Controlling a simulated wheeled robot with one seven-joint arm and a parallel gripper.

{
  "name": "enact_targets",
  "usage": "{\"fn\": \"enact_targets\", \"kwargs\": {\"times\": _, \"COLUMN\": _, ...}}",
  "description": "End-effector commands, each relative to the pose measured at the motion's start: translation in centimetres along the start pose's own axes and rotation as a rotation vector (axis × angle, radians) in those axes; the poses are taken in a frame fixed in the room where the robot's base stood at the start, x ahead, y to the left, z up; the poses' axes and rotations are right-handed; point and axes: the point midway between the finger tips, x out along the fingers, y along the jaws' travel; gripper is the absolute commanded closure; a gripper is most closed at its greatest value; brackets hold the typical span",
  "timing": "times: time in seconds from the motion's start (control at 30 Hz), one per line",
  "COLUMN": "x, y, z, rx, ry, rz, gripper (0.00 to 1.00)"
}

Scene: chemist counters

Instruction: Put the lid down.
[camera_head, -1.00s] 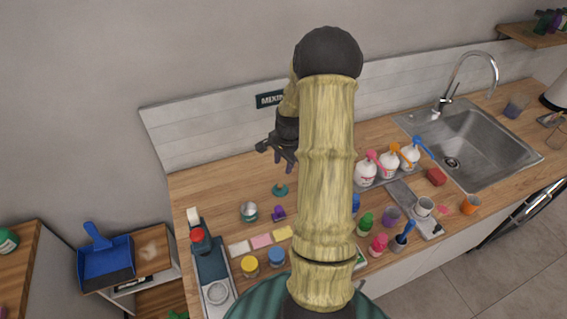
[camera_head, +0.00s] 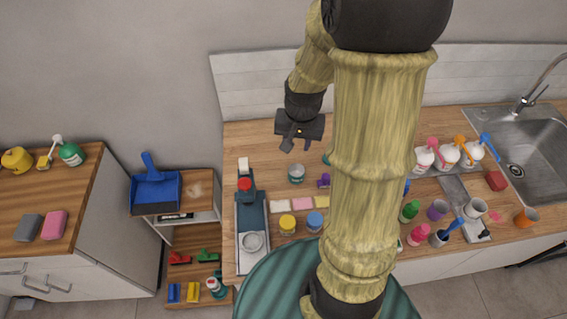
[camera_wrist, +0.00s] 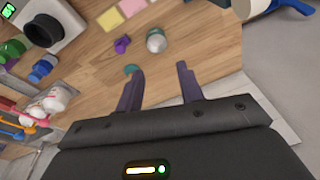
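A small round teal thing, which looks like the lid (camera_wrist: 131,69), lies on the wooden counter just past my left fingertip in the wrist view. In the head view only an edge of this lid (camera_head: 326,158) shows beside my arm. My gripper (camera_wrist: 160,66) is open, with bare counter between its two separated fingers and nothing held. In the head view my gripper (camera_head: 297,145) hangs above the back of the counter, behind a small grey-and-teal jar (camera_head: 296,174). The jar (camera_wrist: 157,40) also stands beyond the fingers in the wrist view.
A purple item (camera_head: 323,181) sits beside the jar. Yellow (camera_head: 287,223) and blue (camera_head: 315,221) pots stand nearer the front, with a dark device (camera_head: 251,222) at left. Bottles and cups crowd the right, before the sink (camera_head: 530,150).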

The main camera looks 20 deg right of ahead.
Motion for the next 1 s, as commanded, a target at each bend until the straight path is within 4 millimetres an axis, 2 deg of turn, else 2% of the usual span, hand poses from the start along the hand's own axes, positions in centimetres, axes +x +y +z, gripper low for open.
{"fn": "enact_targets", "kwargs": {"times": 0.03, "x": -1.2, "y": -1.0, "z": 2.0, "rx": -0.104, "ry": 0.011, "rz": -0.008, "gripper": 0.62}}
{"fn": "enact_targets", "kwargs": {"times": 0.13, "x": -2.8, "y": -2.0, "z": 5.7, "rx": -0.299, "ry": 0.027, "rz": -0.022, "gripper": 0.62}}
{"fn": "enact_targets", "kwargs": {"times": 0.2, "x": -3.5, "y": -2.4, "z": 7.6, "rx": -0.403, "ry": 0.035, "rz": -0.031, "gripper": 0.62}}
{"fn": "enact_targets", "kwargs": {"times": 0.3, "x": -4.1, "y": -2.5, "z": 9.2, "rx": -0.494, "ry": 0.043, "rz": -0.04, "gripper": 0.62}}
{"fn": "enact_targets", "kwargs": {"times": 1.0, "x": -3.7, "y": -2.5, "z": 9.6, "rx": -0.515, "ry": 0.043, "rz": -0.041, "gripper": 0.62}}
